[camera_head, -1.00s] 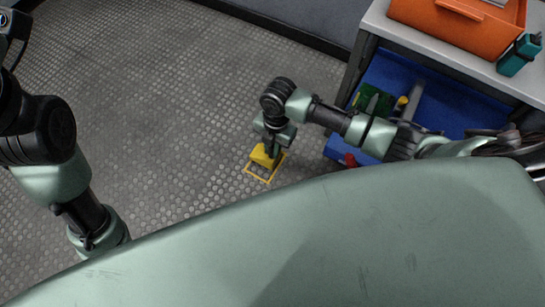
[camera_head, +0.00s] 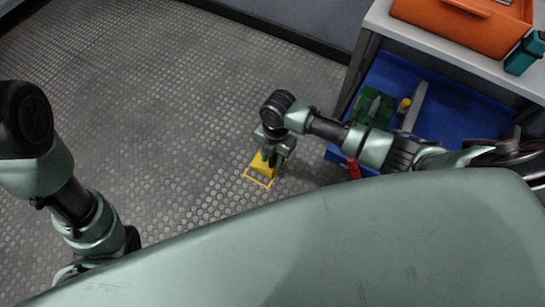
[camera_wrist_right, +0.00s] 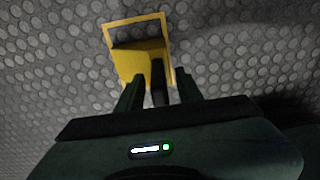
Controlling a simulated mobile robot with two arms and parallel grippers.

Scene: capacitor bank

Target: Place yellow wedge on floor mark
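The yellow wedge (camera_head: 263,162) is on or just above the floor at the yellow floor mark (camera_head: 258,181), a thin square outline. In the right wrist view the wedge (camera_wrist_right: 138,64) covers the near part of the mark (camera_wrist_right: 134,20); the far part shows bare floor inside. My right gripper (camera_head: 271,157) points down over the wedge. In the wrist view its fingers (camera_wrist_right: 159,90) stand apart, with gaps to a dark upright bar between them that seems to belong to the wedge. My left gripper is out of view.
A bench (camera_head: 453,55) with an orange toolbox (camera_head: 465,28) and a teal object (camera_head: 524,53) stands at the right. Below it is a blue bin (camera_head: 450,108) holding a green board (camera_head: 374,106) and other parts. The textured floor left of the mark is clear.

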